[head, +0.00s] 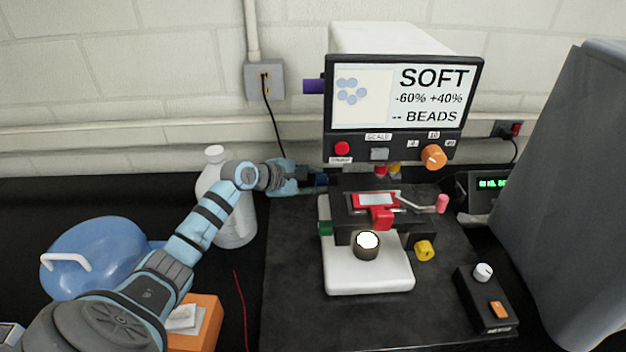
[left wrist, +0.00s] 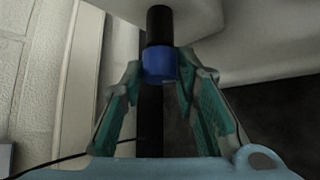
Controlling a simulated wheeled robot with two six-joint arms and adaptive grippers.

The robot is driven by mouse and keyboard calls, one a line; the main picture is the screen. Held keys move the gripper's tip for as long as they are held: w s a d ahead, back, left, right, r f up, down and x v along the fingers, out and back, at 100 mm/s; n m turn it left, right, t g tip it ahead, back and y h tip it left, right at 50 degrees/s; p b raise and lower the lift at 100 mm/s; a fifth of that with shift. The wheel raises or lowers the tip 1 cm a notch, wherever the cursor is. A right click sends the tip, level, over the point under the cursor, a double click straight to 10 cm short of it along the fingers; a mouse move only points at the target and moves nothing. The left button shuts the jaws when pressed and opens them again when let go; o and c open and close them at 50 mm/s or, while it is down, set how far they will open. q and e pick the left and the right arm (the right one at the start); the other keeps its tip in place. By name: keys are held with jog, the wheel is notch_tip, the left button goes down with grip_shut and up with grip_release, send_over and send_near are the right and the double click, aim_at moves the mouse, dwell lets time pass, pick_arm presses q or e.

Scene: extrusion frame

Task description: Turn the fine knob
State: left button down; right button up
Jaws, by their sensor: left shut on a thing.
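A microscope-like instrument stands on a dark mat. A blue knob (head: 321,179) sits on its left side, behind the stage (head: 345,202). My left gripper (head: 312,180) reaches it from the left and is shut on it. In the left wrist view the blue knob (left wrist: 160,65) sits on a black shaft between the two fingertips of my left gripper (left wrist: 161,75). The contact faces are partly hidden. My right gripper does not show.
A white jug (head: 235,225) stands close behind my left forearm. A blue rounded container (head: 95,260) and an orange box (head: 205,312) lie at left. A control box (head: 485,300) sits front right. A grey panel (head: 575,190) blocks the right.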

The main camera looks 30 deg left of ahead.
pick_arm(q)
jog(key=shift+f, duration=0.15)
dwell(0.5)
jog(key=c, duration=1.6)
grip_release()
jog(key=o, duration=0.3)
jog(key=shift+d, duration=0.1)
jog(key=shift+o, duration=0.3)
jog(key=shift+w, duration=0.15)
jog(key=v, duration=1.2)
jog(key=shift+d, duration=0.15)
jog(key=shift+c, duration=0.6)
